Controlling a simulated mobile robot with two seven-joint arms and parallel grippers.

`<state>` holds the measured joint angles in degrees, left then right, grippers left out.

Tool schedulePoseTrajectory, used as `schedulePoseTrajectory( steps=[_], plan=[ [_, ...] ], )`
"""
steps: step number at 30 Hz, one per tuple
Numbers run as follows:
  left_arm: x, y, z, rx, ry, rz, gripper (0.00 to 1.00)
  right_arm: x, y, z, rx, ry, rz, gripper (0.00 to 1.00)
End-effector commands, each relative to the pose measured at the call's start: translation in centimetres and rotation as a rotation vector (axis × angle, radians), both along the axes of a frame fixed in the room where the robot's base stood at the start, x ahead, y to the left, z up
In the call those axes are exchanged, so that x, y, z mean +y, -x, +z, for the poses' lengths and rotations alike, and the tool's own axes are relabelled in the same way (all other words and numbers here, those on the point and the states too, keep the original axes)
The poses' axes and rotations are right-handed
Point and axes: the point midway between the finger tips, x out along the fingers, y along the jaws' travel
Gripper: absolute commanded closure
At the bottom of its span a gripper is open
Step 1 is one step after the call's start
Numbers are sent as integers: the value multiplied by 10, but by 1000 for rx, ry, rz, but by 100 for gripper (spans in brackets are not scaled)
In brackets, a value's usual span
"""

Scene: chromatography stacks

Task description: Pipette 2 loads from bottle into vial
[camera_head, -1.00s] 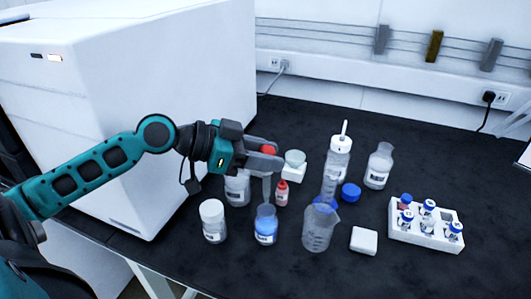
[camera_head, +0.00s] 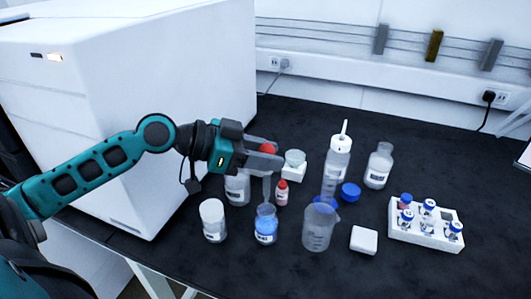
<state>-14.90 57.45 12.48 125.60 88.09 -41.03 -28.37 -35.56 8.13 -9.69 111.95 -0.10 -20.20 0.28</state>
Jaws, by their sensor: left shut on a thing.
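My left gripper (camera_head: 268,158) is shut on a pipette with a red bulb (camera_head: 267,149). The pipette's pale stem points down over an open bottle of blue liquid (camera_head: 265,226), and its tip is at or inside the bottle's mouth; I cannot tell how deep. A white rack (camera_head: 421,236) on the right holds several small vials with blue caps, one of them a vial (camera_head: 428,207) near the middle. My right gripper is not in view.
A large white machine (camera_head: 150,100) stands left.

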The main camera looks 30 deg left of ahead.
Motion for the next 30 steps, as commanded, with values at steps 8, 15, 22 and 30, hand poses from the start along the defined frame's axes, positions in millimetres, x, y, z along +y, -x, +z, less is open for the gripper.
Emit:
schedulePoseTrajectory(
  steps=[8, 15, 22, 30],
  plan=[
    [0, 0, 0, 0, 0, 0, 100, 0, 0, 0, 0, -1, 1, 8],
    [0, 0, -6, 1, 1, 0, 100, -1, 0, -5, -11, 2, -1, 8],
    [0, 0, -20, 0, 1, 0, 100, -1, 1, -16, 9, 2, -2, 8],
    [0, 0, -37, 1, 1, 0, 100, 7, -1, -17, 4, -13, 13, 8]
  ],
)
